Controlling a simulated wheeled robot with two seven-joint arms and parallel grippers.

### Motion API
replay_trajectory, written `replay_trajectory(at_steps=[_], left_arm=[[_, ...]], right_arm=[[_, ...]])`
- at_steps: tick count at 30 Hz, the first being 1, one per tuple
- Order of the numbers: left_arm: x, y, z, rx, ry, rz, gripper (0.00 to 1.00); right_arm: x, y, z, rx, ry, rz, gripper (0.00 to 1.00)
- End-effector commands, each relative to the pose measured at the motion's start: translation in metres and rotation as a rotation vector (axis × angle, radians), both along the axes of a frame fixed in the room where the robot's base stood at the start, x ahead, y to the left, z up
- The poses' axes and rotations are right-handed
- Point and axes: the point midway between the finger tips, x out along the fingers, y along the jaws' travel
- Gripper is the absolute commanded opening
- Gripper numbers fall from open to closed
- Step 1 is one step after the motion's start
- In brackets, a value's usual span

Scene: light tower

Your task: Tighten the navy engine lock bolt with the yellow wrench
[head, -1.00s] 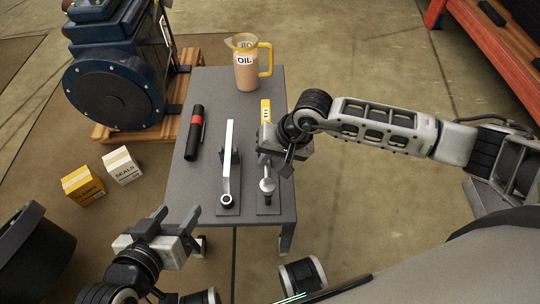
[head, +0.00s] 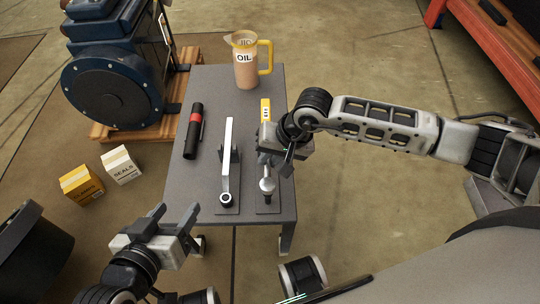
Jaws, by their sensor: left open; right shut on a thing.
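The yellow wrench (head: 265,108) is on the grey table, its yellow handle end pointing to the back and its round metal head (head: 267,185) to the front, over a dark stand plate. My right gripper (head: 271,148) is shut on the wrench's middle and hides that part. I cannot tell whether the wrench is lifted off its stand. The navy engine (head: 108,94) stands at the back left, its round flange facing forward with several small bolts around the rim. I cannot tell which is the lock bolt. My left gripper (head: 176,226) is open and empty, in front of the table's left corner.
A silver wrench (head: 228,150) stands left of the yellow one on the table (head: 213,90). A black flashlight (head: 193,132) and an oil jug (head: 245,68) are also there. Two small boxes (head: 82,184) (head: 121,165) and a dark bin (head: 35,252) are on the floor at left.

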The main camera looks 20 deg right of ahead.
Motion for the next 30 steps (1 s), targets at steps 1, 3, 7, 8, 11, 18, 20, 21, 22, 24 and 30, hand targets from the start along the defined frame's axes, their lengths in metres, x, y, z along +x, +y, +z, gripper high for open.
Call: replay_trajectory(at_steps=[1, 3, 7, 8, 11, 18, 20, 21, 22, 24, 30], left_arm=[[0.0, 0.0, -0.001, 0.0, 0.0, 0.0, 0.55], [0.0, 0.0, -0.002, 0.0, 0.0, 0.0, 0.55], [0.0, 0.0, -0.003, -0.001, -0.002, 0.0, 0.55], [0.0, 0.0, -0.003, -0.002, -0.003, 0.0, 0.55], [0.0, 0.0, -0.002, -0.002, -0.003, 0.0, 0.55], [0.0, 0.0, -0.008, -0.002, 0.003, 0.002, 0.55], [0.0, -0.001, -0.01, -0.002, 0.003, 0.002, 0.55], [0.0, -0.001, -0.012, -0.002, 0.003, 0.001, 0.55], [0.0, -0.001, -0.013, -0.002, 0.002, 0.001, 0.55], [0.0, -0.001, -0.016, -0.002, 0.001, 0.001, 0.55], [0.0, -0.001, -0.025, -0.001, -0.002, 0.0, 0.55]], right_arm=[[0.001, 0.0, 0.001, 0.002, -0.003, 0.0, 0.0], [0.001, 0.0, 0.001, 0.002, -0.004, 0.0, 0.0], [0.001, 0.0, 0.001, 0.002, -0.004, 0.0, 0.0], [0.001, 0.0, 0.001, 0.002, -0.003, 0.0, 0.0], [0.001, 0.001, 0.001, 0.002, -0.003, 0.0, 0.0], [0.001, 0.001, -0.001, 0.002, -0.003, 0.0, 0.0], [0.001, 0.001, -0.003, 0.002, -0.003, 0.0, 0.0], [0.001, 0.001, -0.004, 0.002, -0.003, 0.0, 0.0], [0.001, 0.001, -0.006, 0.002, -0.003, 0.0, 0.0], [0.001, 0.001, -0.009, 0.002, -0.003, 0.0, 0.0], [0.001, 0.001, -0.017, 0.002, -0.003, 0.001, 0.0]])
